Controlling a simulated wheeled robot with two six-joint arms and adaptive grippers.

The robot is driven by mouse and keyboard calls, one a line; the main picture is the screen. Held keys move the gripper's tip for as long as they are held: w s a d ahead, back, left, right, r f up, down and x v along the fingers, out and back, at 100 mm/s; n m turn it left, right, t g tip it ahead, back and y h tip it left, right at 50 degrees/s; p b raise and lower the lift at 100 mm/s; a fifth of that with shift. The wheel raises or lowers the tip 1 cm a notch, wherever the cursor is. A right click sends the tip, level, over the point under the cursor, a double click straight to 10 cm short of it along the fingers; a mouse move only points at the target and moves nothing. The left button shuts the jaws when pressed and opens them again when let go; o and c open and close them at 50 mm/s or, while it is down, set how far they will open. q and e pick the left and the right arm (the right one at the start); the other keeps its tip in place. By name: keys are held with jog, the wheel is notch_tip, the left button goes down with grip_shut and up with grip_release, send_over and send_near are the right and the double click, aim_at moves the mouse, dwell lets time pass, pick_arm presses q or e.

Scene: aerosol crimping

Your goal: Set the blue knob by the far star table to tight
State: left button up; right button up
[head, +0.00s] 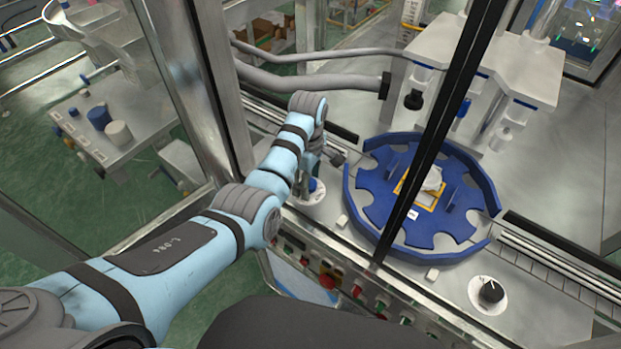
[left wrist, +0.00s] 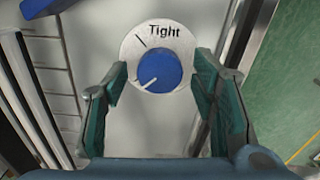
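The blue knob (left wrist: 158,71) sits on a round white dial (left wrist: 184,88) printed "Tight" at its top. A black tick mark is at the dial's upper left. The knob's white pointer line aims to the lower left, away from that tick. In the head view the blue knob (head: 317,187) is partly hidden under my left gripper (head: 318,172). My left gripper (left wrist: 158,88) is open, its green finger pads on either side of the knob's lower part with gaps to it. The blue star table (head: 369,208) stands to the right of the knob in the head view. My right gripper is not in view.
A black knob (head: 491,291) on a white dial lies right of the star table's front. A metal frame post (head: 212,90) stands close to my left arm. A dark bar (head: 440,130) crosses before the star table. Buttons (head: 328,281) line the machine's front edge.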

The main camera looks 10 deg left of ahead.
pick_arm(q)
jog(key=shift+s, duration=0.1)
jog(key=c, duration=1)
jog(key=shift+o, duration=0.2)
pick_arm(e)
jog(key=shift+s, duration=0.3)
pick_arm(q)
jog(key=shift+m, duration=0.4)
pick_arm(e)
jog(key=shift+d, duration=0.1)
pick_arm(q)
jog(key=m, duration=0.3)
jog(key=shift+m, duration=0.3)
jog(key=m, duration=0.4)
jog(key=shift+m, duration=0.3)
jog(key=m, duration=0.4)
jog(key=shift+m, duration=2.5)
